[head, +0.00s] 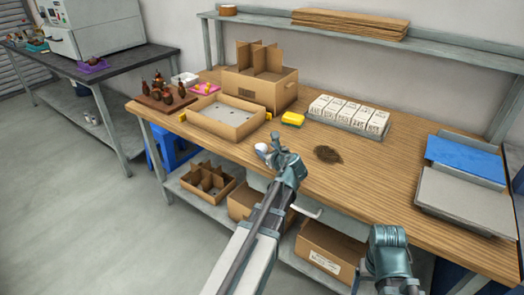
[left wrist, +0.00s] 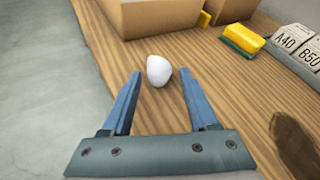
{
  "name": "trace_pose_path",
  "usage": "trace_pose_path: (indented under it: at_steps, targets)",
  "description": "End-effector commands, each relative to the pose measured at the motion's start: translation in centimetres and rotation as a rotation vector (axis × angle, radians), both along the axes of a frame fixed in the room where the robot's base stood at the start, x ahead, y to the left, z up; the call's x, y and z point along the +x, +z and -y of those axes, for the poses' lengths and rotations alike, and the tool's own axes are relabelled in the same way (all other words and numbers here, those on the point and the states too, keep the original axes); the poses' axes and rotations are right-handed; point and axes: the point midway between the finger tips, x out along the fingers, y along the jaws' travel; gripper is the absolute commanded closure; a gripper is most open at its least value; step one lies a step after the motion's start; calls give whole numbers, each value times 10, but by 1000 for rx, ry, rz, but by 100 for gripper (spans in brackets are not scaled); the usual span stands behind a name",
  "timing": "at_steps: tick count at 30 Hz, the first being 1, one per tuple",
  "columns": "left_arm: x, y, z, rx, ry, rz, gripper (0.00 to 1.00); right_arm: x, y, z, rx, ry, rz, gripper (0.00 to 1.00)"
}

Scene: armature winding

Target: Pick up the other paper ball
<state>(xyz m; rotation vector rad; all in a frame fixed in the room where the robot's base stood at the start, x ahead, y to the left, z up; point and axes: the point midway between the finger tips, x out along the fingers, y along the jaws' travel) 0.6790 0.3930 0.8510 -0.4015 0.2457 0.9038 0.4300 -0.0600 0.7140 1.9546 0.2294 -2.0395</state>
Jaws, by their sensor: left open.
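A white paper ball (left wrist: 159,71) lies on the wooden bench near its front edge, in front of the shallow cardboard tray. In the left wrist view it sits just beyond and between the tips of my left gripper (left wrist: 159,78), whose two fingers are spread wide and empty. In the head view the paper ball (head: 262,147) shows beside the fingertips of my left gripper (head: 270,147), partly hidden by them. Part of my right arm shows at the lower right of the head view; its fingers are not visible.
The cardboard tray (head: 220,133) stands behind the ball. A yellow and green sponge (head: 292,119), a tray of labelled white boxes (head: 345,123) and a dark stain (head: 327,155) are to the right. A blue mat (head: 462,158) lies farther right. Bare bench lies between.

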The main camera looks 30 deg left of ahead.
Motion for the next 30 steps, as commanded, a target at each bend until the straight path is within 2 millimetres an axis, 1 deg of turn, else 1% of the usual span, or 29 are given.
trace_pose_path:
  at_steps: [1, 5, 9, 15, 16, 25, 26, 30]
  targets:
    - [5, -9, -5, -1, 1, 0, 40, 0, -9, 0, 0, 0, 0, 15]
    - [15, -22, -17, -1, 2, 1, 40, 0, -21, 0, 0, 0, 0, 15]
    - [25, -24, -28, -1, 0, 1, 40, 0, -24, 0, 0, 0, 0, 15]
    - [24, -23, -28, 0, -1, 0, 40, 0, -23, 0, 0, 0, 0, 15]
    - [24, -23, -28, 0, -1, 0, 42, 0, -23, 0, 0, 0, 0, 15]
    - [24, -23, -28, -1, 0, 1, 96, 0, -23, 0, 0, 0, 0, 15]
    - [24, -23, -28, -1, -1, 1, 100, 0, -23, 0, 0, 0, 0, 15]
    - [24, -23, -28, -1, 0, 1, 100, 0, -23, 0, 0, 0, 0, 15]
